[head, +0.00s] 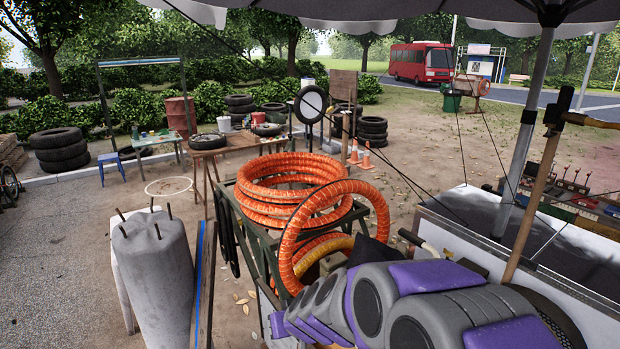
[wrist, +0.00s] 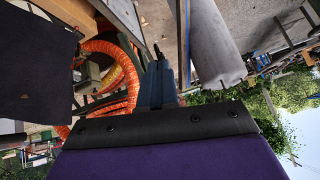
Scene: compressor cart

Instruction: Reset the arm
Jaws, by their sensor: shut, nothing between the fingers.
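My arm (head: 400,300), grey and purple, is folded low at the bottom right of the head view, in front of the cart (head: 240,215). My gripper (wrist: 160,68) shows in the wrist view as narrow dark fingers, shut with nothing between them. I cannot clearly make it out in the head view. Orange ribbed hose (head: 290,190) lies coiled on the cart, with one loop standing upright at its front. The hose also shows left of my gripper in the wrist view (wrist: 118,75), apparently apart from the fingers.
A grey pillar-like bundle with rods (head: 155,265) stands at left. A wooden-handled hammer (head: 535,170) and an umbrella pole (head: 522,130) rise at right beside a metal bench (head: 560,255). Tables, tyres (head: 60,150) and traffic cones (head: 366,158) stand farther back.

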